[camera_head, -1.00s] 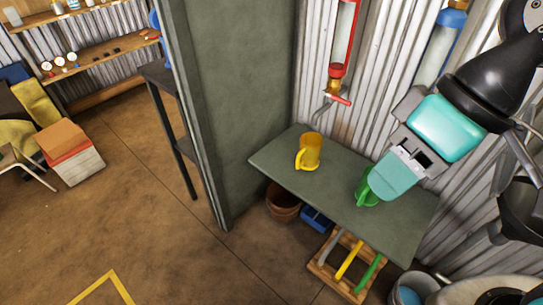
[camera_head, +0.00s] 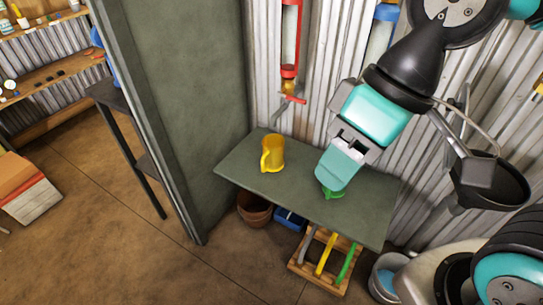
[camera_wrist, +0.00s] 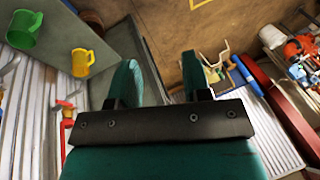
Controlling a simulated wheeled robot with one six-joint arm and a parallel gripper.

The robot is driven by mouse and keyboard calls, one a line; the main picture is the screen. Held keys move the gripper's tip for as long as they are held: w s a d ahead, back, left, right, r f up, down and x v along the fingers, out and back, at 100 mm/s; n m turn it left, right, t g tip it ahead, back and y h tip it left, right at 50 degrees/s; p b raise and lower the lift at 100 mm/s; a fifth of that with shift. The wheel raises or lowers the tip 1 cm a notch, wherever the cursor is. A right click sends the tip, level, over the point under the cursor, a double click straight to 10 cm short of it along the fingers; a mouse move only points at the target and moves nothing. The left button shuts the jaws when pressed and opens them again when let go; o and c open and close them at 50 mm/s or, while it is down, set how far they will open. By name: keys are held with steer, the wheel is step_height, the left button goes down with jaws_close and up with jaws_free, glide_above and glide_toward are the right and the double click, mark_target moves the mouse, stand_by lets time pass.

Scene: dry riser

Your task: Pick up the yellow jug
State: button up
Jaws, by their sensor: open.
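The yellow jug (camera_head: 273,153) stands upright on the grey-green table (camera_head: 230,167), left of my gripper in the head view, with its handle toward the left front. It also shows in the wrist view (camera_wrist: 81,63) at the upper left, outside the jaws. My gripper (camera_head: 333,184) is above the table, right of the yellow jug, and hides most of a green jug (camera_head: 333,194). The green jug shows whole in the wrist view (camera_wrist: 24,28). My gripper's two fingers (camera_wrist: 158,75) are apart with nothing between them.
A grey-green partition (camera_head: 175,100) rises left of the table. A red tube with a tap (camera_head: 289,75) hangs on the corrugated wall behind. Below the table are a brown pot (camera_head: 254,209), a blue box (camera_head: 289,219) and a wooden rack (camera_head: 325,262). A bucket (camera_head: 384,280) stands at right.

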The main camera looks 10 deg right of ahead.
steer(key=w+a+f+n+t+y+b, duration=0.1)
steer(key=w+f+t+y+b, duration=0.3)
steer(key=w+f+b, duration=1.6)
steer(key=t+b, duration=0.7)
steer(key=b, duration=0.5)
glide_toward(263, 171)
steer(key=w+a+r, duration=0.1)
steer(key=w+a, duration=0.1)
steer(key=w, duration=0.2)
steer(key=shift+m, duration=0.4)
steer(key=b+x, duration=0.2)
steer(key=x, duration=0.3)
steer(key=shift+a+r, duration=0.1)
steer(key=shift+a, duration=0.05)
steer(key=shift+w+a, duration=0.2)
steer(key=shift+w, duration=0.05)
steer(key=shift+c, duration=0.3)
